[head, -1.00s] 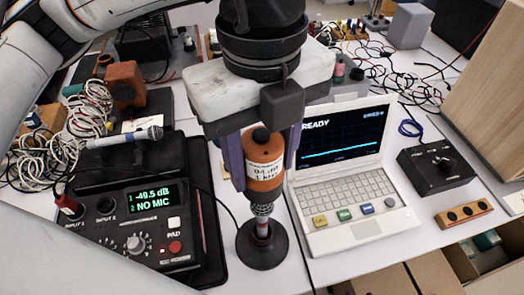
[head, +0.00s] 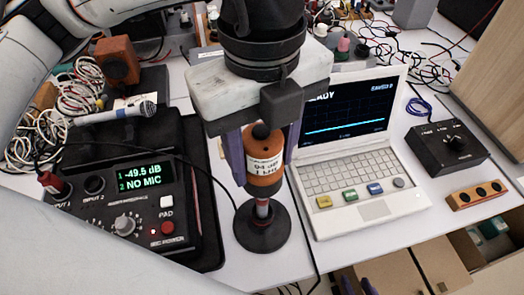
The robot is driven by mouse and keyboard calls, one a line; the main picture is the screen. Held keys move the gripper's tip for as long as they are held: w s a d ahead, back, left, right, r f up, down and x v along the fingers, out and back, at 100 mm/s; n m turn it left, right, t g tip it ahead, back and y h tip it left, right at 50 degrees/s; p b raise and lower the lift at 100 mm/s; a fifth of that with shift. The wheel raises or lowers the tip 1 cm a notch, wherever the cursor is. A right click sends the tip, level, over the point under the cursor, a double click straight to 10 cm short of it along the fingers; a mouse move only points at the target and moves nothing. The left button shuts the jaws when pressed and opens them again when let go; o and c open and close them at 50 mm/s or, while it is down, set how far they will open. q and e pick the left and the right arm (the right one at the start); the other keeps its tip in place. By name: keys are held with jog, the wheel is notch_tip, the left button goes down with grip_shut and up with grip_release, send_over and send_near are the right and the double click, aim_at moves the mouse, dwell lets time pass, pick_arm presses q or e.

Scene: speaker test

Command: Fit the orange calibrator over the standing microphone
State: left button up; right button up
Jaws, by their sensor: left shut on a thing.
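My left gripper (head: 264,160) comes down from above and is shut on the orange calibrator (head: 264,168), an upright cylinder with a white label and a black knob on top. The microphone (head: 262,209) stands upright on a round black base (head: 262,238) directly below it. The calibrator's lower end meets the microphone's top, which is hidden; a red band shows beneath. How deep the microphone sits inside cannot be told.
A black meter (head: 125,215) reading "-49.5 dB" and "NO MIC" lies left. A white laptop (head: 350,165) stands close on the right. Another microphone (head: 120,112) lies behind the meter. A black knob box (head: 445,145) and wooden block (head: 476,194) are further right. Cables run near the base.

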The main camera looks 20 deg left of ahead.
dwell(0.5)
pick_arm(q)
jog(key=shift+f, duration=0.15)
jog(key=shift+f+b, duration=0.2)
jog(key=shift+b, duration=0.15)
jog(key=shift+f+b, duration=0.25)
jog(key=shift+b, duration=0.05)
dwell(0.4)
jog(key=o, duration=1.3)
jog(key=shift+o, duration=0.2)
